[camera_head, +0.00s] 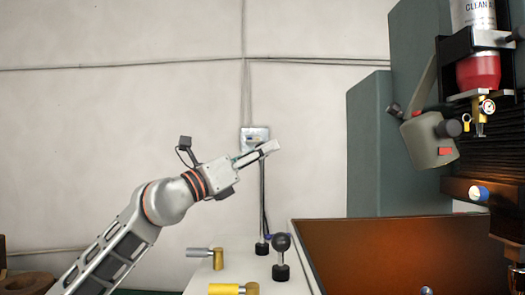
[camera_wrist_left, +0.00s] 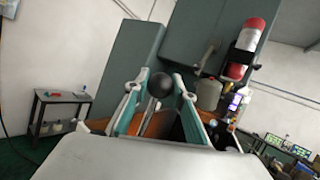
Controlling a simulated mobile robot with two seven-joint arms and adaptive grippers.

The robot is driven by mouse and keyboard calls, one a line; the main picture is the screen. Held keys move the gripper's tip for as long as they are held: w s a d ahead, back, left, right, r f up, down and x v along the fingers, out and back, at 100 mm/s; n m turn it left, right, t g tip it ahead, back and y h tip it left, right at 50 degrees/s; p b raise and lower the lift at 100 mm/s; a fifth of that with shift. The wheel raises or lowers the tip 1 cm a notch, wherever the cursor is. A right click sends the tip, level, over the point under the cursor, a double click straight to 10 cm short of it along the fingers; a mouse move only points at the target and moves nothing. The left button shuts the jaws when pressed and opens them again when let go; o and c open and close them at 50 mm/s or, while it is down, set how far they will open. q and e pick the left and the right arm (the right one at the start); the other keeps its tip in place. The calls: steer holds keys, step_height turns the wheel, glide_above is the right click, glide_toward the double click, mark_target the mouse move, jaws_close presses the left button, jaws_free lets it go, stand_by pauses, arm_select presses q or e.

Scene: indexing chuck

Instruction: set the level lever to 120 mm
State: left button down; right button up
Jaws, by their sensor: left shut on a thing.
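A tall thin lever (camera_head: 262,205) stands upright on a black base on the white-topped housing (camera_head: 232,262) in the head view. Its upper end is hidden behind my left gripper (camera_head: 268,149), which comes in from the left and is shut on it. In the left wrist view, a black ball knob (camera_wrist_left: 160,85) sits between the two fingers of my left gripper (camera_wrist_left: 158,92). A second, shorter lever with a dark ball knob (camera_head: 281,242) stands beside the tall one's base, apart from my gripper. No scale or level marking can be read. My right gripper is not in view.
Two horizontal handles, one silver (camera_head: 198,252) and one yellow (camera_head: 224,289), stick out at the housing's front left. A brown tray (camera_head: 400,245) and the grey machine column (camera_head: 372,150) stand to the right.

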arm_select(q)
step_height(320, 180, down, 4)
steer(key=shift+r+b, duration=0.1)
steer(key=shift+b, duration=0.3)
steer(key=c, duration=1.7)
jaws_free()
steer(key=v, duration=1.2)
